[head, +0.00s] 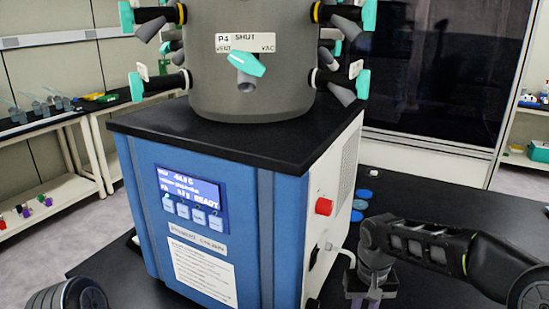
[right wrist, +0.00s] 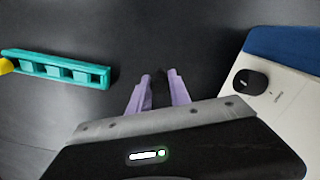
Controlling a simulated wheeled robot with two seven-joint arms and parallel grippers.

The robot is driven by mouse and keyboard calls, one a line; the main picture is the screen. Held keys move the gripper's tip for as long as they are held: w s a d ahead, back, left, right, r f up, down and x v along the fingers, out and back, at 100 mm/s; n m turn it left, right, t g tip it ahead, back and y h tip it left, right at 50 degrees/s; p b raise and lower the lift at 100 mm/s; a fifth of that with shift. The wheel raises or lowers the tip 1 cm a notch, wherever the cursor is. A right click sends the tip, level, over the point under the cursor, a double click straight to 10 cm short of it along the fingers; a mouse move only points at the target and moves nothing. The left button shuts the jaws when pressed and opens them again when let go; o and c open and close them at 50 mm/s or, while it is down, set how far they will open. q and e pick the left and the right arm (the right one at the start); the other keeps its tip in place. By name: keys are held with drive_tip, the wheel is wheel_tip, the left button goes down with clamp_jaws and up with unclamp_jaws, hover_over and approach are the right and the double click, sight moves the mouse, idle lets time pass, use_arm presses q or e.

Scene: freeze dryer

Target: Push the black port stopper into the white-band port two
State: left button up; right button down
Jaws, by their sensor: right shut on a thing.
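The black port stopper (right wrist: 159,92) shows as a dark piece between the purple fingers of my right gripper (right wrist: 159,80) in the right wrist view. The gripper is shut on it, pointing down over the dark bench. In the head view my right gripper (head: 368,300) is low, right of the freeze dryer (head: 215,215), its tips cut off by the bottom edge. The grey drum (head: 245,85) on top carries side ports with teal-handled valves. The upper side ports have yellow bands; a lower right port (head: 313,78) seems pale-banded. I cannot read port two's label. My left gripper is out of view.
A teal rack (right wrist: 57,68) lies on the bench, left in the right wrist view. The dryer's white side panel (head: 337,190) has a red knob (head: 323,207). A dark glass panel (head: 440,65) stands behind.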

drive_tip(key=shift+a+r+n, duration=0.15)
drive_tip(key=shift+a+n, duration=0.15)
drive_tip(key=shift+a, duration=0.8)
wheel_tip(320, 180, up, 5)
drive_tip(key=shift+w+r, duration=0.1)
